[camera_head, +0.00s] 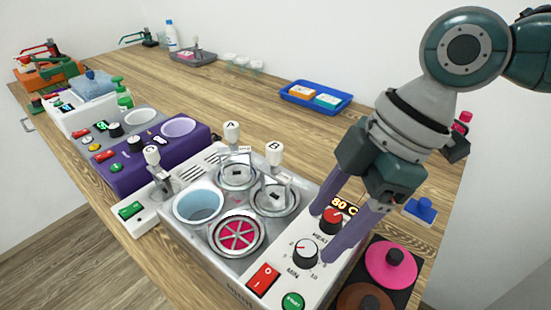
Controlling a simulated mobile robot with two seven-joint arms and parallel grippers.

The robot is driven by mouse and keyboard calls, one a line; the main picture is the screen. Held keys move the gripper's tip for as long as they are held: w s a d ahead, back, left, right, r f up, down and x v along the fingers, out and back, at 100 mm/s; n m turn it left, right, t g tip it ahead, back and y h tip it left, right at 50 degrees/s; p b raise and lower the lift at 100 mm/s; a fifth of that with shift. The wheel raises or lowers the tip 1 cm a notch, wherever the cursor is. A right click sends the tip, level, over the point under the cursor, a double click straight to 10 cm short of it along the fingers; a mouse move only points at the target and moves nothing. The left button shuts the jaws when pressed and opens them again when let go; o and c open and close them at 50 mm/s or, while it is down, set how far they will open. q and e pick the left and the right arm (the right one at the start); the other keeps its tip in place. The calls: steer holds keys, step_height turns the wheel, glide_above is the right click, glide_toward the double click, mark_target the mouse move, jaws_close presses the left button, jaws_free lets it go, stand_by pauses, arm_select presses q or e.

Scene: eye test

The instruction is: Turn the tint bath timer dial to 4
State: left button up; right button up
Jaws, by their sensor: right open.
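The tint bath (180,228) stands at the front centre, with a white control panel on its right side. Its timer dial (305,254), marked MIN, is a black knob with a pale top and a printed scale around it. The knob's exact setting is too small to read. A red-topped heat dial (332,220) sits above it, below a display (344,205) reading 80 C. My right gripper (322,235) is open, its two purple fingers pointing down at the panel. One fingertip appears right beside the timer dial; contact cannot be told. My left gripper is not in view.
A red switch (263,280) and green start button (292,301) are on the panel. Lidded wells A (232,132) and B (274,154) rise behind. A pink round pad (391,265) lies right. A blue tray (315,98) stands farther back, with bare wood around it.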

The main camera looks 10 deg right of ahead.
mark_target(307, 248)
steer(key=shift+x, duration=2.4)
steer(key=shift+c, duration=0.4)
jaws_close()
